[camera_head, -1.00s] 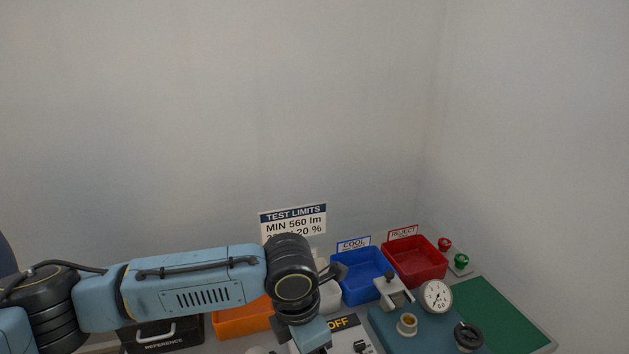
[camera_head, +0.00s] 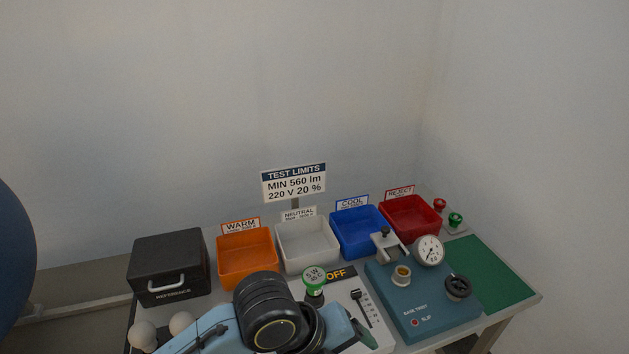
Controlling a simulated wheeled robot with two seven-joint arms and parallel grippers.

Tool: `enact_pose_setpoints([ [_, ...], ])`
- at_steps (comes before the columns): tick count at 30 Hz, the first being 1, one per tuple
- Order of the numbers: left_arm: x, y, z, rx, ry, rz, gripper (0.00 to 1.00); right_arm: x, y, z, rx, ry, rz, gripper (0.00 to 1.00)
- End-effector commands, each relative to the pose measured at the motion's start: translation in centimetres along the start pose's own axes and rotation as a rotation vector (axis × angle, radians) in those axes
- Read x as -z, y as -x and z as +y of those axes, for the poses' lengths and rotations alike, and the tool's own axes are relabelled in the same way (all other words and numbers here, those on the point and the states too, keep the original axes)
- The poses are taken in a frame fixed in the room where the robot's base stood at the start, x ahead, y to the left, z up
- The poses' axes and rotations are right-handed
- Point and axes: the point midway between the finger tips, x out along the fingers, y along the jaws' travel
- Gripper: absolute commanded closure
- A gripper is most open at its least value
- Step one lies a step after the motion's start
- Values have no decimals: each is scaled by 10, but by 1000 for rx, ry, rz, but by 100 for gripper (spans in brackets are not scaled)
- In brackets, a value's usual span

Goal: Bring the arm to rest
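My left arm comes in from the bottom left in the head view, over the near edge of the bench. Its wrist covers part of the bench front, and its gripper fingers are not clearly visible; they lie at or below the bottom edge. My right arm and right gripper are not in view.
On the bench stand a black reference box (camera_head: 168,262), an orange WARM bin (camera_head: 247,283), a white NEUTRAL bin (camera_head: 307,266), a blue COOL bin (camera_head: 361,252) and a red REJECT bin (camera_head: 410,233). A teal tester (camera_head: 420,318), a green mat (camera_head: 490,275) and white bulbs (camera_head: 142,335) are nearby.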

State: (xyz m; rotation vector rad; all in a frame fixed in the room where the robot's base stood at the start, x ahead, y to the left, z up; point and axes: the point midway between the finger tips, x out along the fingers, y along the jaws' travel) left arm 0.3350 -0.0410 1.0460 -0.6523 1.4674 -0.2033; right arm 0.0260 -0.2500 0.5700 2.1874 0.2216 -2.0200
Motion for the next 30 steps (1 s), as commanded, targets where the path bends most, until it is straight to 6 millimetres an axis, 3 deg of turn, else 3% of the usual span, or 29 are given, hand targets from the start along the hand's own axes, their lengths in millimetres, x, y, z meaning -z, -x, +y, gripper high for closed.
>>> enact_pose_setpoints([
  [5, 3, 8, 35, 85, 645, -57, 21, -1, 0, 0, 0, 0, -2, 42],
  [8, 0, 14, 68, 116, 1017, -109, 21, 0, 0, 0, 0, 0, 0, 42],
  [12, 1, 27, 126, 149, 1524, -214, 21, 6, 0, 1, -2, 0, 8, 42],
  [15, 5, 37, 166, 168, 1808, -302, 21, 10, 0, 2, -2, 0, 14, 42],
  [27, 41, 83, 288, 271, 2522, -680, 21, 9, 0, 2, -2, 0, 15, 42],
  [30, 32, 55, 298, 257, 2519, -675, 21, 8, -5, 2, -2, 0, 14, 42],
])
